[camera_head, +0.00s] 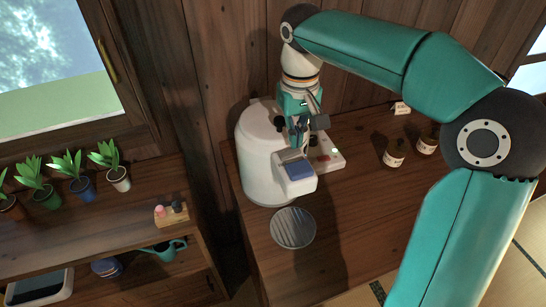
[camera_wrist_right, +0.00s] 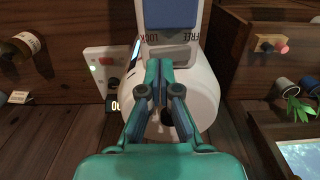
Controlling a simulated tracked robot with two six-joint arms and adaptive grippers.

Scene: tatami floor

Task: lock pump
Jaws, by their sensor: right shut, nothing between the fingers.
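The pump (camera_head: 258,165) is a white rounded machine on the wooden counter, with a blue panel (camera_head: 298,169) on its front top. In the right wrist view the white body (camera_wrist_right: 203,88) has the words LOCK and FREE on either side, below the blue panel (camera_wrist_right: 172,12). My right gripper (camera_head: 300,146) is over the pump's top, behind the blue panel. In the right wrist view its fingers (camera_wrist_right: 159,66) are together and empty, between the two words. They hide part of the pump, and I cannot tell whether they touch it. My left gripper is not in view.
A flat white box with a green light (camera_head: 328,155) stands beside the pump. A round metal grate (camera_head: 293,227) lies in front. Small bottles (camera_head: 394,153) stand to the right. Potted plants (camera_head: 73,180) line a shelf at left. The counter's front right is clear.

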